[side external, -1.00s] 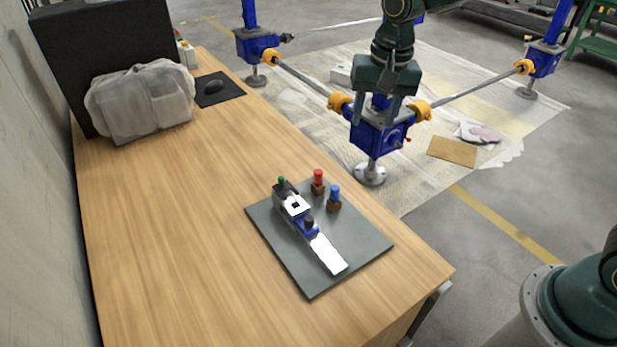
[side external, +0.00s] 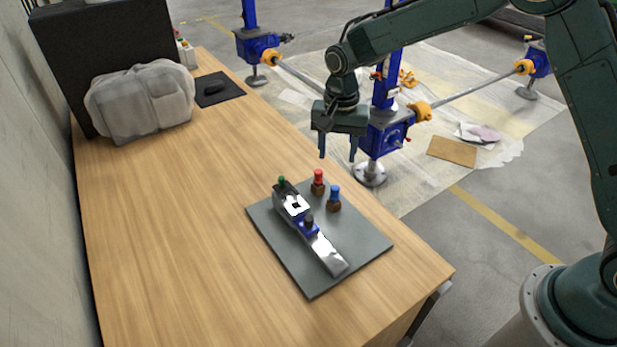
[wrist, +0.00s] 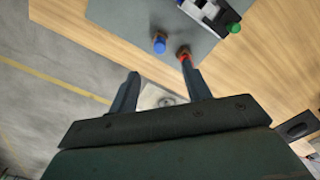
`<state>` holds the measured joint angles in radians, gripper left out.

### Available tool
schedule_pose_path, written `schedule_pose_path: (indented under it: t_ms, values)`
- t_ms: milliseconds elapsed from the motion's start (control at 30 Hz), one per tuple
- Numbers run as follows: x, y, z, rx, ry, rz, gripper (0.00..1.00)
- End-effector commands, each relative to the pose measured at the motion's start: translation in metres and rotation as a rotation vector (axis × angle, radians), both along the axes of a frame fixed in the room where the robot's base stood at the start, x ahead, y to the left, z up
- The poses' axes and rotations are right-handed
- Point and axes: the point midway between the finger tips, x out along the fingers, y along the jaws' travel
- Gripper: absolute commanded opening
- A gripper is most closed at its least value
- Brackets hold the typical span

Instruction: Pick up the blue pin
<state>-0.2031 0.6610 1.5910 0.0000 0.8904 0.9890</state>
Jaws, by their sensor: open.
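The blue pin (side external: 334,193) stands upright in a small brown block on the grey mat (side external: 350,255), near the mat's far right edge. In the wrist view the blue pin (wrist: 159,44) shows ahead of the fingers, between their lines. A red pin (side external: 318,177) stands in its own block just to the left; in the wrist view it (wrist: 183,54) is partly covered by a fingertip. My gripper (side external: 337,156) is open and empty, fingers pointing down. In the side view it appears just above and behind the pins, touching nothing.
A wrapped bundle (side external: 140,100) and black mouse pad (side external: 215,90) are farther back. The desk's left side is clear.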

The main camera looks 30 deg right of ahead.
Motion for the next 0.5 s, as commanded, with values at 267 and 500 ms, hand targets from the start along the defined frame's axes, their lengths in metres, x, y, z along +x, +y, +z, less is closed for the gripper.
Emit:
schedule_pose_path:
  t_ms: [267,500]
  values:
    - [-0.001,0.000,-0.039,0.000,0.003,0.000,0.48]
    - [0.000,-0.001,-0.069,0.000,0.001,0.000,0.48]
